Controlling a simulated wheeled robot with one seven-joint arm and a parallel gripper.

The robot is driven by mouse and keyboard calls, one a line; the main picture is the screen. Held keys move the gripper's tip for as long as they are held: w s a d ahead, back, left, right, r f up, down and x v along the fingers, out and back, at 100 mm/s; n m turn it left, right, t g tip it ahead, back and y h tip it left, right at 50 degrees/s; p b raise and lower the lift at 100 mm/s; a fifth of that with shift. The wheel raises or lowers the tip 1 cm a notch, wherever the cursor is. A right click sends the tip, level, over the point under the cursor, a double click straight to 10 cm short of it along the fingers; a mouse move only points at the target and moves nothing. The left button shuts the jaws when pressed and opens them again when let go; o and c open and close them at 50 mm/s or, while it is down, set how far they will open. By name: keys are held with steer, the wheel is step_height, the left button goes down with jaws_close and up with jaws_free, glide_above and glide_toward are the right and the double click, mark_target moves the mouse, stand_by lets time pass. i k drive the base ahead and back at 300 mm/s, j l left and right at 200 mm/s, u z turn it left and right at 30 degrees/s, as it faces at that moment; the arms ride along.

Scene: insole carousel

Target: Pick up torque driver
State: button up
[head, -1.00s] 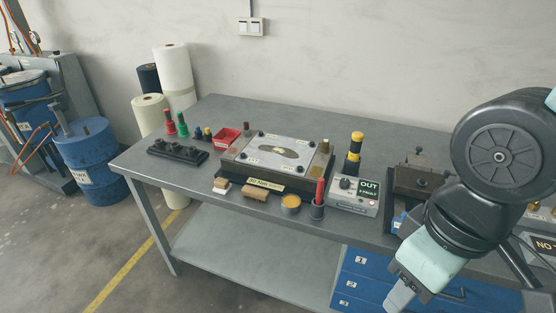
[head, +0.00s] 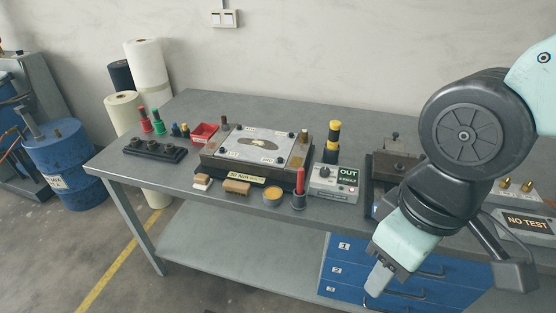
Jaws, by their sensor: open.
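Upright tools with a red handle (head: 145,120) and a green handle (head: 158,121) stand at the left of the workbench, behind a black rack (head: 155,148). Small blue and yellow-black pieces stand beside them. A taller yellow-and-black upright piece (head: 332,142) stands right of the metal fixture. I cannot tell for sure which of these is the torque driver. My gripper (head: 378,280) is open and empty at the lower right, pointing down in front of the blue drawers, far from the handled tools. Its fingers overlap in this view.
The metal fixture (head: 294,158) fills the bench's middle. A red bin (head: 204,132), brushes (head: 237,187), an orange-filled pot (head: 272,196), a cup with a red marker (head: 299,201), an OUT box (head: 334,190) and a NO TEST box (head: 526,222) surround it. The back of the bench is mostly clear.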

mark_target(335, 127)
steer(key=i+j, duration=1.3)
steer(key=j, duration=0.2)
